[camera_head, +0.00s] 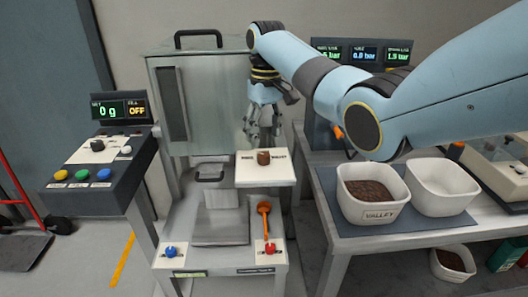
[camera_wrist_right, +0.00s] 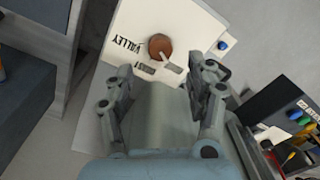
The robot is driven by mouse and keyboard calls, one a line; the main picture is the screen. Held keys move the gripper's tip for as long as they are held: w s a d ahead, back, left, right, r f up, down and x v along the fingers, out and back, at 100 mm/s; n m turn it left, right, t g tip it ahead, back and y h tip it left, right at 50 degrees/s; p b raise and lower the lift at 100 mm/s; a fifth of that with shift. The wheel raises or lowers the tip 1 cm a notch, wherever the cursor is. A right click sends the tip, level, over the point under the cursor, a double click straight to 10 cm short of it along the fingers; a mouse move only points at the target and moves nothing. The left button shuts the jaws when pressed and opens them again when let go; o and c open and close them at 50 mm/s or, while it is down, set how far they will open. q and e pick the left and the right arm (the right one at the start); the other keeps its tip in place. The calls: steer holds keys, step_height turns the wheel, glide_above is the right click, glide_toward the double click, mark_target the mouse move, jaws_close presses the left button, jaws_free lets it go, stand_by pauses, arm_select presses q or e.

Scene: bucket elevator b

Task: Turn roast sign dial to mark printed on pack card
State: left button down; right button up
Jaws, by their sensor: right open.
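The roast sign dial is a round brown knob (camera_head: 263,158) on a white sign plate (camera_head: 280,176), with small black words on either side of it. The wrist view shows the knob (camera_wrist_right: 160,47) with a light pointer strip beside it, and one word reads VALLEY; the other is too small to read surely. My right gripper (camera_head: 264,136) is open and empty, pointing down just above and behind the knob. In the wrist view its fingertips (camera_wrist_right: 162,72) are spread, with the knob beyond them. I cannot make out a pack card. My left gripper is not in view.
A control box (camera_head: 98,160) with coloured buttons stands left. Below the sign, a bench holds an orange spoon (camera_head: 264,222), a blue knob (camera_head: 171,251) and a red knob (camera_head: 270,248). A white bin labelled VALLEY (camera_head: 378,213) holds brown grains beside an empty bin (camera_head: 444,203).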

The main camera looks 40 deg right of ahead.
mark_target(264, 154)
step_height(264, 154, down, 6)
steer(key=shift+f, duration=0.2)
jaws_close()
steer(key=shift+a, duration=0.1)
stand_by(0.3)
